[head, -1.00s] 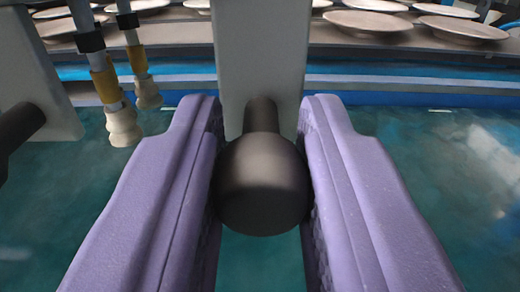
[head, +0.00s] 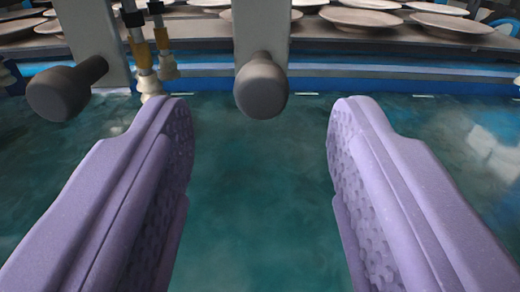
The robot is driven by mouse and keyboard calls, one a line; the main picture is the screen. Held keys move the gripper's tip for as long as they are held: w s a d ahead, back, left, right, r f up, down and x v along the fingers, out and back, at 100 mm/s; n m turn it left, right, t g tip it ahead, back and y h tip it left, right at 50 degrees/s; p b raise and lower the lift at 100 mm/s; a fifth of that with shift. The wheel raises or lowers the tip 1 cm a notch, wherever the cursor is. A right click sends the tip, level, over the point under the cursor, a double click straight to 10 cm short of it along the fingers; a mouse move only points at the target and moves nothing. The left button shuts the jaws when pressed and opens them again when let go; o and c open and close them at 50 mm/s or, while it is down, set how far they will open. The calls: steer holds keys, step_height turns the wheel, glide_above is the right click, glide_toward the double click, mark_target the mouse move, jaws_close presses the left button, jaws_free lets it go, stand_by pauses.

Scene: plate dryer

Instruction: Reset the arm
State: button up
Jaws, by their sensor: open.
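My gripper (head: 260,128) is open, with its two purple fingers wide apart and nothing between them. A dark round knob (head: 262,86) on a grey upright plate (head: 262,28) stands ahead, just beyond the fingertips and between them in the picture. The knob is apart from both fingers. A second dark knob (head: 66,92) on another grey plate (head: 92,40) is at the left, clear of the left finger.
Suction cups (head: 150,84) on yellow and white stems hang behind the left fingertip. Several pale plates (head: 452,23) lie on a grey rack at the back. A blue rail (head: 400,84) runs across in front of it. The teal floor (head: 262,210) below the fingers is clear.

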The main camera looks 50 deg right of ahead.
steer(key=shift+v, duration=0.95)
